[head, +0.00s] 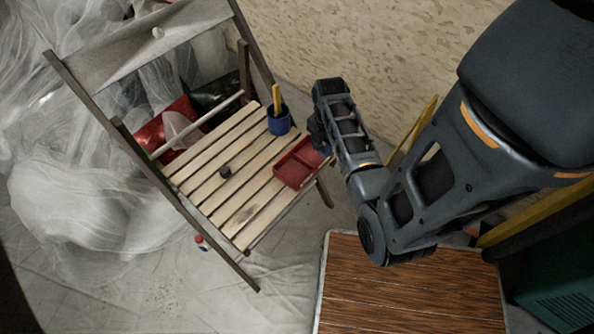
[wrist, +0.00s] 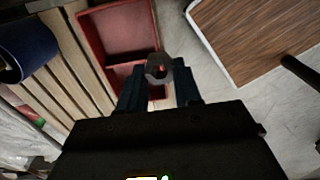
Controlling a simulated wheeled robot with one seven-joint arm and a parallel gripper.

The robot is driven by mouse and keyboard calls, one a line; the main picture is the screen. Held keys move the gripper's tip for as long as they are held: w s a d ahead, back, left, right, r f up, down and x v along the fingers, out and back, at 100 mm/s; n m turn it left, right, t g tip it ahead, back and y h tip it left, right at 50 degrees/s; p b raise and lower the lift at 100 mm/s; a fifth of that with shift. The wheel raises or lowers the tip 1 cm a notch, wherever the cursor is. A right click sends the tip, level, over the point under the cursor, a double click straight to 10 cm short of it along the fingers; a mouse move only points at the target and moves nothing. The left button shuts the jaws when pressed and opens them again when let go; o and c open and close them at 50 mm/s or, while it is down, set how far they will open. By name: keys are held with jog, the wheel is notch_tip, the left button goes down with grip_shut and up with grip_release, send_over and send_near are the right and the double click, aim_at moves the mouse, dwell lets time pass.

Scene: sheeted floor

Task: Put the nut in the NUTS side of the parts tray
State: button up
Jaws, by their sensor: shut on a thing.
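The nut (wrist: 157,67) is a small dark grey hexagonal ring with a hole. In the wrist view my gripper (wrist: 157,84) is shut on it, one finger on each side. The red parts tray (wrist: 118,34) has two compartments with a divider between them. It also shows in the head view (head: 292,174), on the slatted seat of the chair. The nut appears over the right edge of the tray's nearer compartment in the wrist view; its height above cannot be told. No tray lettering is readable. In the head view my arm hides the fingertips and the nut.
A blue cup (head: 279,123) with a yellow-handled item stands behind the tray on the seat (head: 232,196). A wood-topped surface (head: 410,285) is at the lower right. Plastic sheeting (head: 80,210) covers the left.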

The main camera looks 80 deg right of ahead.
send_over(293, 173)
notch_tip(293, 173, down, 6)
jog(key=shift+a+r, duration=0.1)
jog(key=shift+r, duration=0.05)
jog(key=shift+f+b, duration=0.45)
jog(key=shift+f, duration=1.45)
jog(key=shift+f, duration=0.1)
jog(key=o, duration=1)
jog(key=shift+o, duration=0.2)
